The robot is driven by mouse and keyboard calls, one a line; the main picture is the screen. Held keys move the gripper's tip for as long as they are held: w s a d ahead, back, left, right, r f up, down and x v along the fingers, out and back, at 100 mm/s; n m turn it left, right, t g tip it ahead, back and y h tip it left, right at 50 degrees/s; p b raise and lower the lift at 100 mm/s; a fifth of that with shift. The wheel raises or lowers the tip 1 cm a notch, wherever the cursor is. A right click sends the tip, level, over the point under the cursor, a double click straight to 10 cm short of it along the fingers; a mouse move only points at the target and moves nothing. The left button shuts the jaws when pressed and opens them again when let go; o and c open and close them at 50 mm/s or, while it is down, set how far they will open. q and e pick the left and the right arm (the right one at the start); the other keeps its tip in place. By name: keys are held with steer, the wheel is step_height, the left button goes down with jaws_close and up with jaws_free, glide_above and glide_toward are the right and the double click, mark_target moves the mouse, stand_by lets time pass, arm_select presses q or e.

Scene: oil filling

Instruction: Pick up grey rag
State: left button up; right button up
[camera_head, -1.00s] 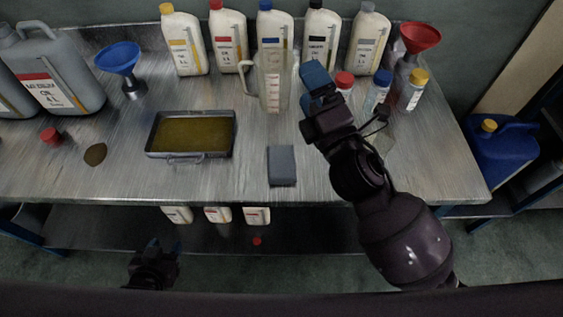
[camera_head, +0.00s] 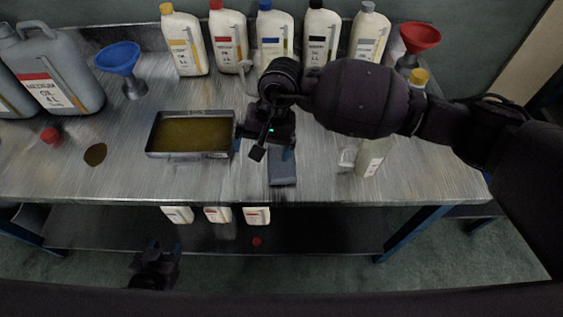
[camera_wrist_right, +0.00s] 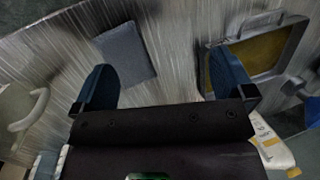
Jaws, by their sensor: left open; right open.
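The grey rag (camera_head: 282,172) is a flat, folded-looking rectangle on the metal table, right of the tray. My right gripper (camera_head: 270,152) hangs over its back part in the head view and hides that part. In the right wrist view the rag (camera_wrist_right: 125,52) lies beyond the open fingers (camera_wrist_right: 163,82), nearer the left blue finger, with nothing between the fingers. My left gripper (camera_head: 156,258) is open and empty, low in front of the table, far from the rag.
A metal tray of brown oil (camera_head: 190,134) sits close left of my right gripper. Several white bottles (camera_head: 228,45) line the back. A blue funnel (camera_head: 118,60) and grey canister (camera_head: 55,75) stand left. The table in front of the rag is clear.

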steer(key=w+d+n+t+h, duration=0.1)
steer(key=w+d+h, duration=0.2)
steer(key=w+d, duration=0.1)
steer(key=f, duration=1)
steer(key=shift+s+f, duration=0.15)
steer(key=shift+s, duration=0.05)
steer(key=shift+c, duration=0.2)
steer(key=c, duration=0.9)
